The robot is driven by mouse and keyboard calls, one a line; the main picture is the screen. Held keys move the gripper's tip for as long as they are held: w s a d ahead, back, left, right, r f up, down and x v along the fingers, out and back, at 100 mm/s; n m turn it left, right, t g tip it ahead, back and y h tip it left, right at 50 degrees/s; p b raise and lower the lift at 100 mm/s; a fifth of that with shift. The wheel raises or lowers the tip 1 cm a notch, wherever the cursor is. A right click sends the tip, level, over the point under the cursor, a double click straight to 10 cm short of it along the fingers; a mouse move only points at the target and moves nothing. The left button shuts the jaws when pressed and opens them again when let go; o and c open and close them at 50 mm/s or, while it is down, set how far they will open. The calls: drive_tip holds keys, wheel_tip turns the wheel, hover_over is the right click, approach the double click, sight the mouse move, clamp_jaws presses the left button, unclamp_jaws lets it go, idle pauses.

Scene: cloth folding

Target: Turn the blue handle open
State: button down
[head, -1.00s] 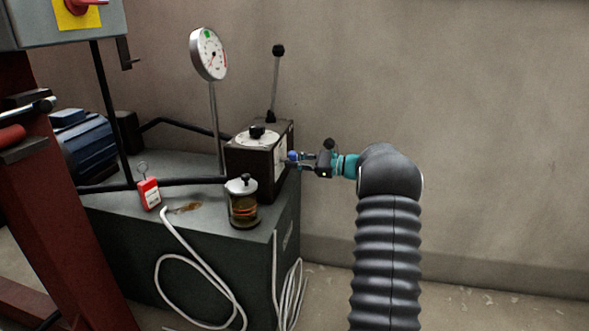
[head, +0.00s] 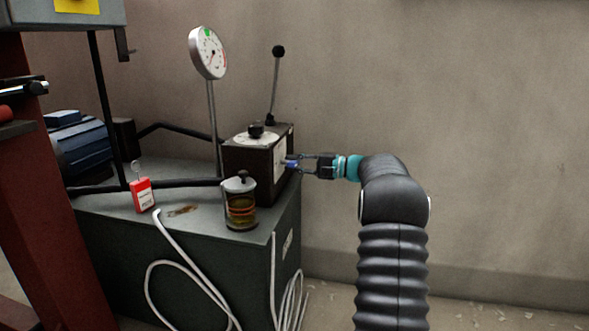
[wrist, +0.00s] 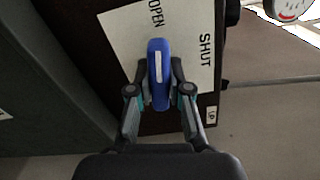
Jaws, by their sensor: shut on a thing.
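The blue handle (wrist: 158,60) sits on a white plate (wrist: 120,40) marked OPEN and SHUT, on the side of a dark box (head: 247,158). In the wrist view the handle lies between the two words, its long side running up the picture. My gripper (wrist: 160,85) is shut on the handle, one finger on each side. In the head view my gripper (head: 297,164) reaches the box from the right, and the handle (head: 291,162) shows only as a small blue spot at the fingertips.
The box stands on a grey cabinet (head: 245,270) with a black-knobbed lever (head: 275,85) and a dial gauge (head: 208,53). A glass jar (head: 241,210) and red tag (head: 143,195) stand in front. White hose (head: 160,265) hangs down. The wall side is clear.

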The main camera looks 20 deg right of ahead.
drive_tip(key=shift+n, duration=1.1)
drive_tip(key=c, duration=1.1)
unclamp_jaws()
drive_tip(key=shift+d, duration=0.1)
drive_tip(key=v, duration=1.2)
